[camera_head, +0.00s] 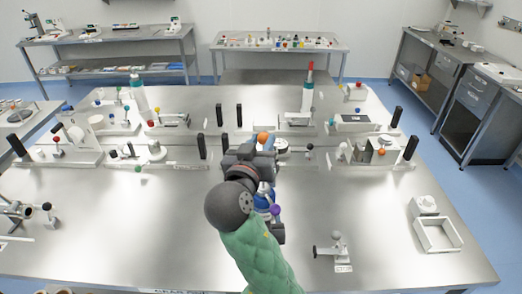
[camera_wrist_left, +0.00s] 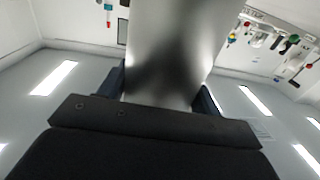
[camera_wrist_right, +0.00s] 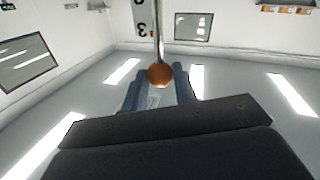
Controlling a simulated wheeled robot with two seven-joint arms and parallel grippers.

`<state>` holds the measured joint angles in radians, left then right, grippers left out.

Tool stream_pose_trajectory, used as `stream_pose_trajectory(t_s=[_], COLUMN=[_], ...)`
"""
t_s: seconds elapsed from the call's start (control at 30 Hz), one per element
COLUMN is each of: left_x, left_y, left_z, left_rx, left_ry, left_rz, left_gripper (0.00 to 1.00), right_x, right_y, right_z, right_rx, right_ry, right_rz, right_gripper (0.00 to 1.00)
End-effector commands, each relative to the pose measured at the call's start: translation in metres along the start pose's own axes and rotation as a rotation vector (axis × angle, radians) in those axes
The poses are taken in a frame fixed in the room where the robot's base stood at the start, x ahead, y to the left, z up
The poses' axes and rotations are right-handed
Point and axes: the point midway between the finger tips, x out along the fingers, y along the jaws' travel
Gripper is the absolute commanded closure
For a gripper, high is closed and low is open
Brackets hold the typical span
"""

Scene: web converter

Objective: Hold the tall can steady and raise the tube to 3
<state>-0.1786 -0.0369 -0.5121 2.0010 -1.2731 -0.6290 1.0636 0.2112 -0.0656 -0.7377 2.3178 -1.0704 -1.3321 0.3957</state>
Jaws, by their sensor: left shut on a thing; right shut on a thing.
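In the head view my right gripper (camera_head: 262,150) is over the middle of the table. An orange ball (camera_head: 263,137) shows at its fingertips. In the right wrist view the fingers (camera_wrist_right: 160,80) are shut on this orange ball, which sits on the end of a thin metal rod (camera_wrist_right: 157,35). A white scale plate (camera_wrist_right: 143,18) with a 3 stands behind the rod. In the left wrist view my left gripper (camera_wrist_left: 163,88) is shut on the tall grey metal can (camera_wrist_left: 170,40). My right arm covers the can in the head view. The tube's height against the scale cannot be read.
The metal table (camera_head: 180,235) holds several fixtures with coloured knobs. A white open frame (camera_head: 437,235) lies at the right, and a small stand (camera_head: 334,250) is at the front. The front left of the table is mostly clear. Side benches (camera_head: 280,44) line the walls.

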Motion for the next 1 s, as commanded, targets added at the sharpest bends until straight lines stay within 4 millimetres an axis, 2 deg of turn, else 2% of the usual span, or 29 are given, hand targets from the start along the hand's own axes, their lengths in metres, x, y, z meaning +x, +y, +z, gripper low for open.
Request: stream_pose_trajectory(t_s=[0.03, 0.27, 0.3, 0.4, 0.77, 1.0], left_x=[0.000, 0.000, 0.000, 0.000, 0.000, 0.000], left_y=[-0.001, -0.001, -0.001, -0.001, -0.001, -0.001], left_z=[0.006, 0.006, 0.006, 0.006, 0.006, 0.006], left_rx=[0.003, 0.002, 0.002, 0.002, 0.003, 0.003], left_ry=[-0.009, -0.009, -0.009, -0.008, -0.007, -0.007], left_rz=[-0.002, -0.002, -0.002, -0.002, -0.002, -0.001], left_gripper=[0.83, 0.83, 0.83, 0.83, 0.83, 0.83], right_x=[0.000, 0.000, 0.000, 0.000, -0.003, -0.029], right_y=[0.001, 0.001, 0.001, 0.001, 0.000, 0.000], right_z=[-0.001, -0.001, -0.001, 0.000, 0.001, 0.001], right_rx=[0.001, 0.001, 0.001, 0.001, 0.001, 0.003], right_ry=[0.002, 0.002, 0.002, 0.001, 0.000, -0.002], right_rz=[0.001, 0.001, 0.001, 0.001, -0.001, -0.002], right_gripper=[1.00, 1.00, 0.68, 0.50, 0.50, 0.50])
